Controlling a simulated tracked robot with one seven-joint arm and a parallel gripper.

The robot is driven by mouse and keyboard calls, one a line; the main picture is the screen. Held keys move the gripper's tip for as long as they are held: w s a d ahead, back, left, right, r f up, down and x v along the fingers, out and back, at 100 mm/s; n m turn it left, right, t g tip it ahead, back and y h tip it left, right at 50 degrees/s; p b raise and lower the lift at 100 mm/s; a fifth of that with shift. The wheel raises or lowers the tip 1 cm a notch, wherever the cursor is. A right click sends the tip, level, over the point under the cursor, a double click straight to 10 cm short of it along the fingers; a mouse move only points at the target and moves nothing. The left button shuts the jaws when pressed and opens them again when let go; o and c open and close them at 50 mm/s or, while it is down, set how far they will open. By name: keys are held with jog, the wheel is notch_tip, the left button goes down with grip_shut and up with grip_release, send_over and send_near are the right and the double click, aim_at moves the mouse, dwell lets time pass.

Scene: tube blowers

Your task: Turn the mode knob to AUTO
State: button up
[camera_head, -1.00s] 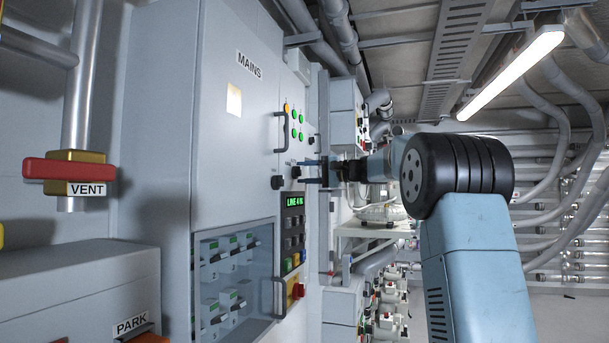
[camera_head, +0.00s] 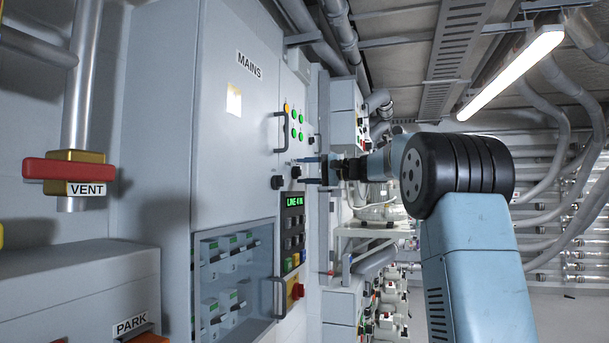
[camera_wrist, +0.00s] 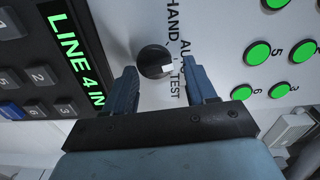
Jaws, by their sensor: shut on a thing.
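The mode knob (camera_wrist: 153,61) is a round black knob with a white pointer mark, on a light grey panel in the wrist view. Its mark faces right and slightly down, near the AUTO and TEST lettering. In the head view my gripper (camera_head: 312,171) reaches left to the cabinet front, at a small black knob (camera_head: 296,172).
A green-lit LINE 4 display with a keypad (camera_wrist: 50,50) lies left of the knob in the wrist view. Several green buttons (camera_wrist: 257,53) lie to the right. In the head view the MAINS cabinet (camera_head: 235,150) has a protruding handle (camera_head: 281,132) and another black knob (camera_head: 277,182) near my gripper.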

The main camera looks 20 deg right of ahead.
jog(key=shift+o, duration=0.7)
jog(key=shift+s+a+r, duration=0.15)
jog(key=shift+r, duration=0.05)
jog(key=shift+f, duration=0.25)
jog(key=v, duration=1.4)
